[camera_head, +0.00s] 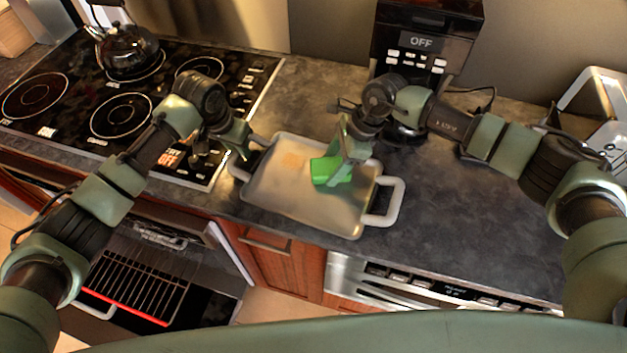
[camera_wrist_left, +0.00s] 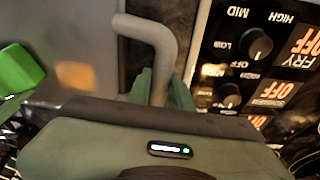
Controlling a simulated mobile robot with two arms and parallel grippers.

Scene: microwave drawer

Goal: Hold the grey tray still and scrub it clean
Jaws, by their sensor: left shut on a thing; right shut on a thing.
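The grey tray (camera_head: 300,212) lies on the dark counter to the right of the cooktop, with a light handle at each end. My left gripper (camera_head: 246,150) is shut on the tray's left handle; in the left wrist view its fingers (camera_wrist_left: 160,88) close around the handle (camera_wrist_left: 150,32). My right gripper (camera_head: 345,160) is shut on a green sponge (camera_head: 328,171), held at the tray's surface right of its middle. I cannot tell whether the sponge touches the tray. A faint orange-brown stain (camera_head: 294,160) shows on the tray left of the sponge, and also in the left wrist view (camera_wrist_left: 76,75).
The cooktop (camera_head: 75,115) with a kettle (camera_head: 127,52) is on the left. A coffee machine (camera_head: 425,40) stands behind the tray, and a toaster-like metal appliance (camera_head: 598,110) at far right. An oven (camera_head: 150,275) below stands open. Counter right of the tray (camera_head: 470,215) is clear.

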